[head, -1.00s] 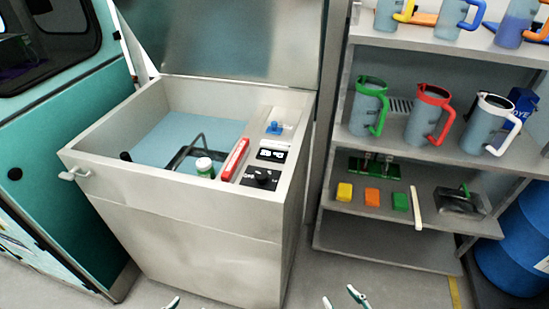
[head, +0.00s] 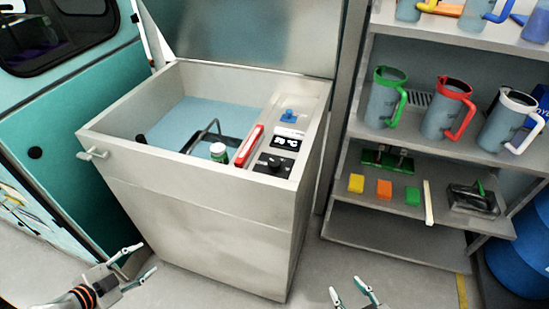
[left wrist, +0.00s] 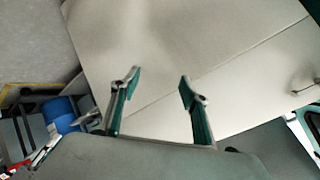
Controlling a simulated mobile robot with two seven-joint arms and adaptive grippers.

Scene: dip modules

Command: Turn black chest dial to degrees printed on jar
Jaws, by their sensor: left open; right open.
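The grey chest (head: 190,215) stands open with its lid (head: 255,38) raised. The black dial (head: 272,163) sits on the panel at the chest's right front, below a small display (head: 286,141). A jar (head: 218,152) with a green cap stands inside the chest, left of the panel; its print is too small to read. My left gripper (head: 140,262) is open and empty, low at the left, in front of and below the chest. In the left wrist view its open fingers (left wrist: 157,90) point at the chest's plain wall. My right gripper (head: 350,291) is open and empty at the bottom edge.
A red bar (head: 250,145) and a blue knob (head: 289,115) lie on the chest's right side. A shelf (head: 400,217) to the right holds several jugs and coloured blocks. A blue barrel (head: 525,245) stands far right. Floor between chest and shelf is clear.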

